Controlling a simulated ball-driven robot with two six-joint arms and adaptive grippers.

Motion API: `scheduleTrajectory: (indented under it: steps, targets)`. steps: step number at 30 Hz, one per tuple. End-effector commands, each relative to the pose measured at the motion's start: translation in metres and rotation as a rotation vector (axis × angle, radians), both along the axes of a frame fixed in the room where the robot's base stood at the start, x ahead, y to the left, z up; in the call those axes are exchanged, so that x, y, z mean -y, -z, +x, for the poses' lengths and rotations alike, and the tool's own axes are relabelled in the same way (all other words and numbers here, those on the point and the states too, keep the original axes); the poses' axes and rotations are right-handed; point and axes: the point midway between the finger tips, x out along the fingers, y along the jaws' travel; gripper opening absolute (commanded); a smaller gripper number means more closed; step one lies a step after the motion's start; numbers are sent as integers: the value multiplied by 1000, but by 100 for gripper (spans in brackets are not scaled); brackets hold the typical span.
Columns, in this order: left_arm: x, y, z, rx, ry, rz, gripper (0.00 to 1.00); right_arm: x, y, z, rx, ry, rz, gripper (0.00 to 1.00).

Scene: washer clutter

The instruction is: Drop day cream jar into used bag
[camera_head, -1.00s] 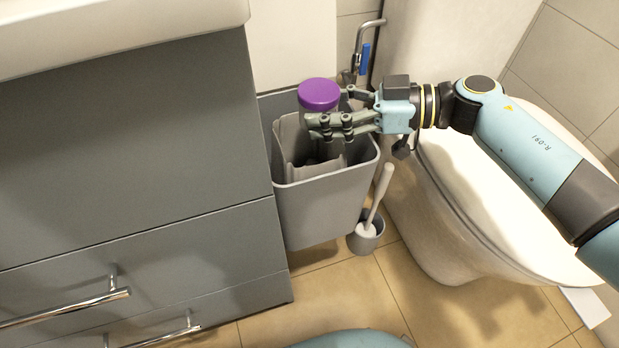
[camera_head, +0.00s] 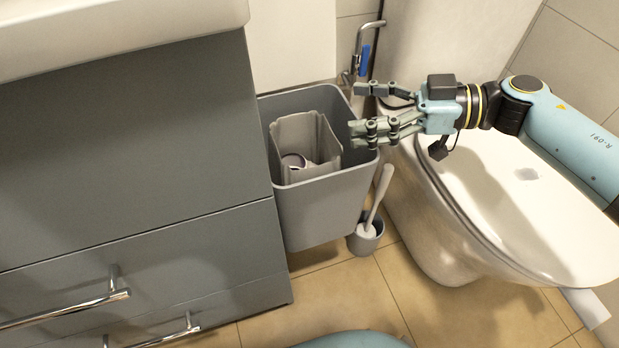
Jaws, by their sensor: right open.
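The used bag (camera_head: 322,135) is a grey open bag standing inside a larger grey bin (camera_head: 325,208) beside the cabinet. The day cream jar (camera_head: 293,162) lies down inside the bag; only a small round part with a pale rim shows, and the rest is hidden by the bag's wall. My right gripper (camera_head: 358,112) is open and empty, over the right rim of the bin and to the right of the bag, apart from the jar. My left gripper is not in view.
A grey cabinet (camera_head: 130,140) with drawer handles borders the bin on the left. A white toilet (camera_head: 500,200) stands to the right under my right arm. Tiled floor (camera_head: 350,290) is clear in front.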

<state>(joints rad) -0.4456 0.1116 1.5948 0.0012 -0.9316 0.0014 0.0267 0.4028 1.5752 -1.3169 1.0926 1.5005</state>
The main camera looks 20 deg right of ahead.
Motion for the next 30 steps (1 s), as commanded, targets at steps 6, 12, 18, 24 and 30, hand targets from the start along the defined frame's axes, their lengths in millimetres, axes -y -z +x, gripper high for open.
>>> scheduleTrajectory:
  steps: [6, 12, 18, 24, 30]
  targets:
    - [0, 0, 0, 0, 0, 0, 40, 38, -8, -19, -2, -2, -3, 81]
    - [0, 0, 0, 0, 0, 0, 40, 52, -12, -25, 0, -1, 1, 81]
    - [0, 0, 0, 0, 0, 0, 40, 53, -12, -26, 1, 0, 2, 81]
    - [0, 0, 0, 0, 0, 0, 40, 53, -12, -26, 1, 0, 2, 81]
    - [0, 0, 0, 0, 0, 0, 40, 48, -23, -13, 73, 99, 22, 81]
